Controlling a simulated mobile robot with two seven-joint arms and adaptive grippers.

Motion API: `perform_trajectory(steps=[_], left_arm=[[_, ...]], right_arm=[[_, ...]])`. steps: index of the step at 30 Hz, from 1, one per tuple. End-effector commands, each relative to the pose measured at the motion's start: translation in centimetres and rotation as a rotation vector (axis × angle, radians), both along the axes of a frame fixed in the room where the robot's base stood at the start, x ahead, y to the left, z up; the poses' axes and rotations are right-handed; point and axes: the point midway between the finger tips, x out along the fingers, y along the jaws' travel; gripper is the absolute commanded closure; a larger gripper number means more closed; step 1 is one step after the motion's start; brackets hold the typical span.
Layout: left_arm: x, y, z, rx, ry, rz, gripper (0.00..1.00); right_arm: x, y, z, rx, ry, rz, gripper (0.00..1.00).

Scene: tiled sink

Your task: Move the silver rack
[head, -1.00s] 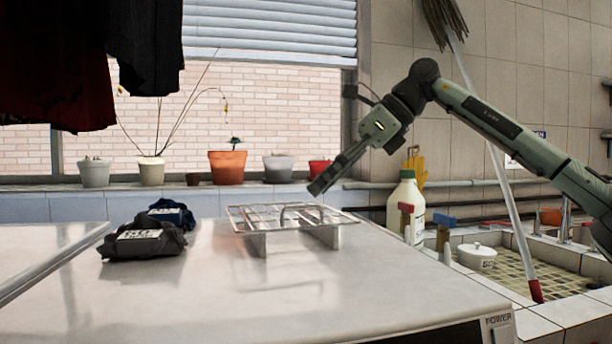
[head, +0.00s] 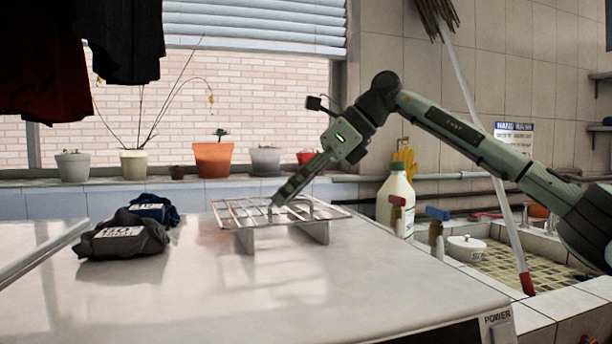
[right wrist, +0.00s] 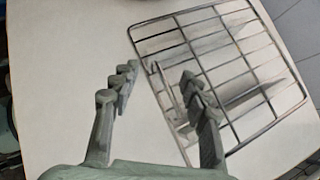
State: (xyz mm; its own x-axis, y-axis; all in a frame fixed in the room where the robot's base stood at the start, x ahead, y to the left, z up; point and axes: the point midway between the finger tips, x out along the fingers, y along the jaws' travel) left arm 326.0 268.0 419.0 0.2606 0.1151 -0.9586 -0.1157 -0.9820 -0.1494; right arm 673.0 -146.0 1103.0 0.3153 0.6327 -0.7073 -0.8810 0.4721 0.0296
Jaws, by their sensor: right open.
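The silver rack (head: 240,222), a wire grid on short flat supports, stands on the white machine top in the head view. It also shows in the right wrist view (right wrist: 235,62), tilted across the upper right. My right gripper (head: 274,202) reaches down to the rack from the upper right. In the right wrist view its two fingers (right wrist: 157,84) are apart with nothing held. One finger overlaps the rack's left part and the other is over the bare top outside it. Whether a finger touches the rack is unclear. My left gripper is not in view.
Dark folded cloths (head: 125,238) lie left of the rack on the machine top (head: 300,285). A white bottle (head: 396,198) stands behind it to the right, near the tiled sink (head: 500,265). Flower pots (head: 213,160) line the sill. The front of the top is clear.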

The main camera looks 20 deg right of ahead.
Motion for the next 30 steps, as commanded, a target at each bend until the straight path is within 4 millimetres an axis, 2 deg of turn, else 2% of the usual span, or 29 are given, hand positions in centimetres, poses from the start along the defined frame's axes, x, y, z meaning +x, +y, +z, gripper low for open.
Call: perform_trajectory(steps=[7, 17, 28, 30], left_arm=[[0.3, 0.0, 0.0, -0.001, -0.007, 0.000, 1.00], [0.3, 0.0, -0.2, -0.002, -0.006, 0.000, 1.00], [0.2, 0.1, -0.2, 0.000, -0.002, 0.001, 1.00], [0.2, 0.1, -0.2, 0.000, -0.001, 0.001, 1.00]], right_arm=[[0.8, 1.6, -1.7, 0.000, 0.000, 0.000, 0.54], [0.9, 1.8, -1.9, 0.001, -0.001, -0.001, 0.54], [0.9, 1.7, -1.9, 0.001, 0.000, -0.001, 0.99], [0.9, 1.7, -1.9, 0.001, 0.000, -0.001, 1.00]])
